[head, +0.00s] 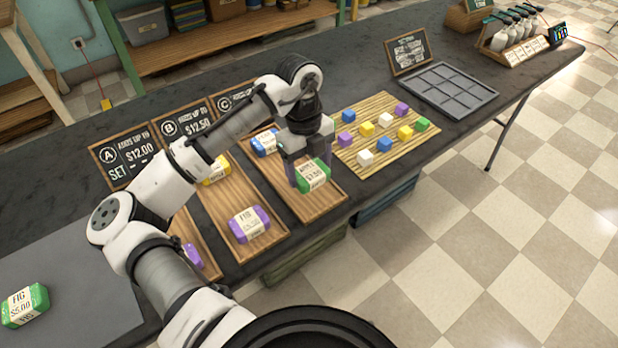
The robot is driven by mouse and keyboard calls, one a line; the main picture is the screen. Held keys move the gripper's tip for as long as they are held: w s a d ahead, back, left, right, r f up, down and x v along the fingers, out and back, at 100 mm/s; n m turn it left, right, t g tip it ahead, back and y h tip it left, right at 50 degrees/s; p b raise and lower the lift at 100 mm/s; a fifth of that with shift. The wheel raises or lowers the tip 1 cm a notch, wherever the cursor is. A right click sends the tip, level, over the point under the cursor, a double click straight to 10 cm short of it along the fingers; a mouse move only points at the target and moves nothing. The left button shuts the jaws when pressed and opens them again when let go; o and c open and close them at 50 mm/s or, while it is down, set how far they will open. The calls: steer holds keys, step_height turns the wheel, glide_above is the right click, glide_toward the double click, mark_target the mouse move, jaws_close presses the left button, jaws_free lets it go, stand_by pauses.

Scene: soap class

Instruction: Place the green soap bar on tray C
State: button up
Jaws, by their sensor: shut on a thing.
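My gripper (309,166) points down over the front half of wooden tray C (324,206), the rightmost of the three trays. It is shut on a green soap bar (313,178) with a paper price label. The bar is at or just above the tray surface; I cannot tell whether it touches. A blue soap bar (265,143) lies at the back of tray C, partly hidden by my arm. The sign for C (237,98) stands behind it. Another green soap bar (24,305), labelled FIG $5.00, lies on the grey mat (85,318) at far left.
Tray B (222,208) holds a purple bar (249,224) and a yellow bar (216,171). A purple bar (192,257) on the left tray is partly hidden by my arm. A bamboo mat (366,104) with several coloured cubes lies right of tray C, beside a grey divided tray (442,91).

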mark_target(309, 181)
steer(key=shift+f, duration=2.4)
steer(key=shift+f, duration=0.1)
steer(key=o, duration=1.1)
steer(key=r, duration=0.4)
steer(key=w+r, duration=0.1)
steer(key=r, duration=0.3)
steer(key=a+r, duration=0.1)
steer(key=r, duration=0.3)
steer(key=shift+w+b, duration=0.25)
steer(key=shift+b, duration=0.15)
